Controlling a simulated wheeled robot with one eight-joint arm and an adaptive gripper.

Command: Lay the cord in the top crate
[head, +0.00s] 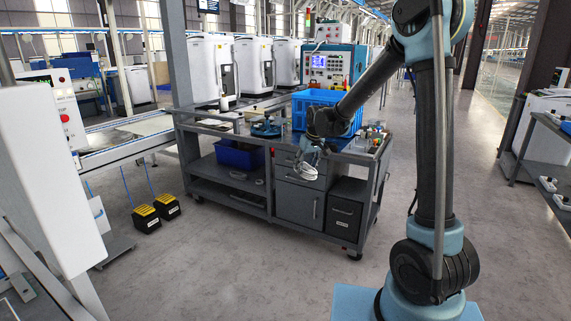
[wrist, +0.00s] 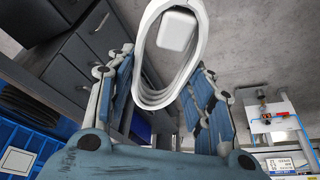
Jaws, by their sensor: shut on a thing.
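A white coiled cord (wrist: 142,60) with a white plug block (wrist: 177,31) is held between the blue-padded fingers of my gripper (wrist: 163,80) in the wrist view. In the head view my gripper (head: 308,163) is in front of the workbench's front edge, and the cord (head: 306,172) hangs from it in the air. The blue top crate (head: 314,97) stands on the bench top behind my arm, which hides part of it. In the wrist view a blue crate (wrist: 42,146) shows at the lower left, apart from the cord.
The grey workbench (head: 284,209) has drawers and a lower shelf with a dark blue bin (head: 239,155). A blue round tool (head: 265,127) lies left of the top crate, and small items crowd its right. Two yellow-black boxes (head: 146,218) stand on the floor. The floor in front is clear.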

